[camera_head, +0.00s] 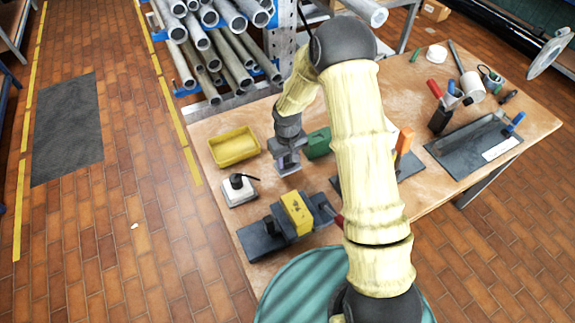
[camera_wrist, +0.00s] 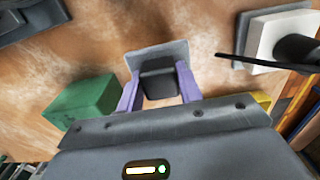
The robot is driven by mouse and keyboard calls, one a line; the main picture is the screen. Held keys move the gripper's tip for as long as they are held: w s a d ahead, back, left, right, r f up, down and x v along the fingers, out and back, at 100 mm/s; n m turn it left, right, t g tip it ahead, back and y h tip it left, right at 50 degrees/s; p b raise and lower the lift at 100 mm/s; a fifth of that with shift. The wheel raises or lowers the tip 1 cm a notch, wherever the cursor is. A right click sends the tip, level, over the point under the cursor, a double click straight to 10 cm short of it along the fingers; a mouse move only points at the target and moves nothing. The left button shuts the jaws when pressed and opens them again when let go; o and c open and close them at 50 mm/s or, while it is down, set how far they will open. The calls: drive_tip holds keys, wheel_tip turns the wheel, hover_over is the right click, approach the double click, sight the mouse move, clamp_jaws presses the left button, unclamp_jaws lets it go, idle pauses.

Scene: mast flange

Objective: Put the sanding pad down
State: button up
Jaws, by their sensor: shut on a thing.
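The sanding pad is a grey flat plate with a dark block-shaped grip. In the wrist view the pad (camera_wrist: 158,53) sits between the two purple-grey fingers of my gripper (camera_wrist: 158,92), which are shut on its dark grip. In the head view my gripper (camera_head: 287,153) points down at the left part of the wooden workbench (camera_head: 262,187), with the pad (camera_head: 288,168) under it. The pad is at or just above the bench top; I cannot tell if it touches. My gripper hides part of the pad.
A green box (camera_head: 318,143) stands close to the right of my gripper. A yellow tray (camera_head: 234,147) and a white block with a black top (camera_head: 238,190) lie to the left. A dark vise with a yellow block (camera_head: 297,212) is in front. Pipes on a rack (camera_head: 228,62) stand behind.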

sight(288, 164)
drive_tip(key=shift+f+p, duration=0.55)
drive_tip(key=shift+f, duration=1.5)
drive_tip(key=o, duration=1)
drive_tip(key=shift+f, duration=0.1)
drive_tip(key=shift+o, duration=0.2)
drive_tip(key=shift+r, duration=0.65)
wheel_tip(288, 164, up, 11)
drive_tip(key=b, duration=0.3)
drive_tip(key=shift+s, duration=0.15)
